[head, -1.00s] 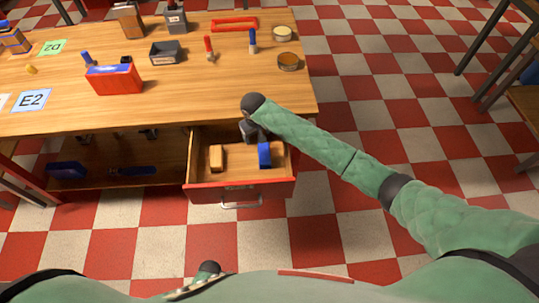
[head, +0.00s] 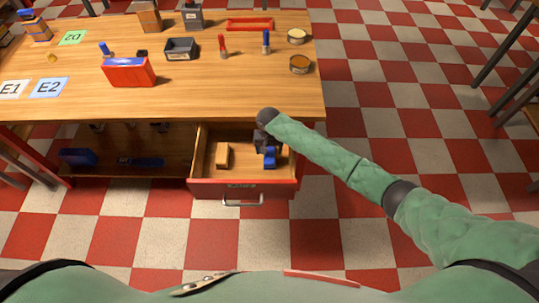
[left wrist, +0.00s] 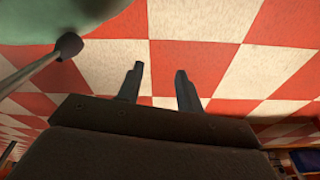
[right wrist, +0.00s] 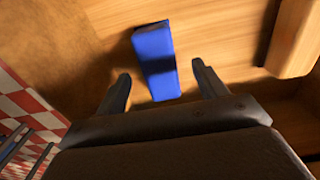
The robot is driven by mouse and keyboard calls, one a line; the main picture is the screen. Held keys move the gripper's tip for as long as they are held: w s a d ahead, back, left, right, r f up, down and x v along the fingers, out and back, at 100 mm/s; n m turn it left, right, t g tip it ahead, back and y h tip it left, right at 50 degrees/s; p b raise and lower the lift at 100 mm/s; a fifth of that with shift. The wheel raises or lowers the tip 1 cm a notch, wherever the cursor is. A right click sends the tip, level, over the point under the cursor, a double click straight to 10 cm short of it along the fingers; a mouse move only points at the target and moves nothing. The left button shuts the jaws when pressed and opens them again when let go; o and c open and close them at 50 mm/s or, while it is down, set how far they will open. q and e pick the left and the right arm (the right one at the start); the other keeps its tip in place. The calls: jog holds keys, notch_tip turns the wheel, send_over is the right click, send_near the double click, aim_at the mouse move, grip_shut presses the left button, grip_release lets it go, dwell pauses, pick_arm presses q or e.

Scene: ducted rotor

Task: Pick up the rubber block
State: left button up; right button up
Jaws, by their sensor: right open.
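A blue block (head: 269,157) lies in the open drawer, partly covered by my right gripper (head: 263,143) in the head view. The right wrist view shows the blue block (right wrist: 156,60) between and just beyond the open, empty fingers of my right gripper (right wrist: 161,71). A tan block (head: 222,155) lies to its left in the drawer; part of it shows in the right wrist view (right wrist: 293,38). I cannot tell by looks which block is rubber. My left gripper (left wrist: 158,80) is open and empty above the checkered floor.
The drawer (head: 243,186) has a red front and wooden walls close around the blocks. The wooden table (head: 220,95) above holds a red box (head: 129,74), a dark tray (head: 181,49) and two round tins (head: 300,64).

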aim_at(270, 153)
jog(key=shift+w+f, duration=0.15)
jog(key=shift+f, duration=0.05)
jog(key=f, duration=0.1)
jog(key=f+p, duration=0.2)
jog(key=shift+w+d+f, duration=0.15)
jog(key=shift+w+f, duration=0.1)
jog(key=shift+f, duration=0.15)
pick_arm(q)
jog(key=s, duration=0.1)
jog(key=s+a+f, duration=0.1)
jog(key=s, duration=0.3)
jog(key=shift+s+a+f, duration=0.1)
jog(key=shift+a+f, duration=0.05)
jog(key=shift+f, duration=0.2)
pick_arm(e)
jog(key=shift+f, duration=0.45)
jog(key=c, duration=1.1)
jog(key=shift+c, duration=0.2)
jog(key=shift+r, duration=0.15)
